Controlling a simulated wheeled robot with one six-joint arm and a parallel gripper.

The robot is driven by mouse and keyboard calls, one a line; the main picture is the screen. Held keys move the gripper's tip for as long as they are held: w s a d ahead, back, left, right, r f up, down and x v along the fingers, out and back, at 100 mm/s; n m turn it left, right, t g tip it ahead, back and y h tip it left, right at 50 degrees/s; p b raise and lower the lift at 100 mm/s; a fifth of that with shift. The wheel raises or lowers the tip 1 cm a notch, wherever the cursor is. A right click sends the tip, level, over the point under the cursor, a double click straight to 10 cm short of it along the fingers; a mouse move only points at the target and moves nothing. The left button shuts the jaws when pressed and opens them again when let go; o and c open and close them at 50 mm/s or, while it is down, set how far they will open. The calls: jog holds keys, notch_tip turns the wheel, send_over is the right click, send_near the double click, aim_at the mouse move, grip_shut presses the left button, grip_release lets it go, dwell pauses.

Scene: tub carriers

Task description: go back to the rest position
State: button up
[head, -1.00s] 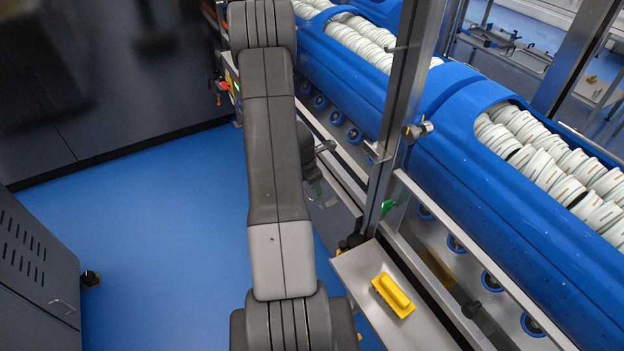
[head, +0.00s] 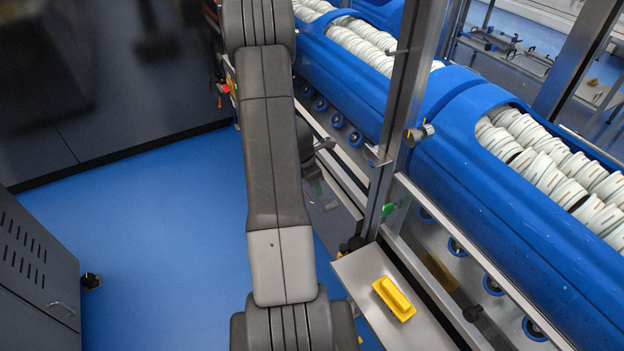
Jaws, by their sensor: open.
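My grey arm rises from the bottom middle of the head view toward the top, over the blue floor and beside the conveyor. My gripper is not in view; the end of the arm lies beyond what the picture shows. No object in a grasp can be seen. Blue tub carriers (head: 455,95) filled with rows of white tubs (head: 555,165) stand on the roller conveyor (head: 440,245) at the right.
A metal post (head: 395,130) stands close to the right of my arm. A dark cabinet (head: 35,265) stands at the left. The blue floor (head: 165,225) between is clear.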

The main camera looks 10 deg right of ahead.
aim_at(321, 210)
jog(key=b+x, duration=0.1)
jog(key=x, duration=1.3)
jog(key=shift+r, duration=0.1)
jog(key=shift+r, duration=0.1)
jog(key=p+v, duration=0.1)
jog(key=v, duration=1.3)
jog(key=b+x, duration=0.2)
jog(key=x, duration=1.2)
jog(key=shift+f, duration=0.4)
jog(key=shift+a+b, duration=0.1)
jog(key=shift+b, duration=0.8)
jog(key=f+h+b, duration=0.1)
jog(key=h+b, duration=0.1)
jog(key=b, duration=0.5)
jog(key=shift+t+b, duration=0.3)
jog(key=f+h+b, duration=0.1)
jog(key=b, duration=0.6)
jog(key=shift+a+t+h+b, duration=0.1)
jog(key=shift+t+h+b, duration=0.2)
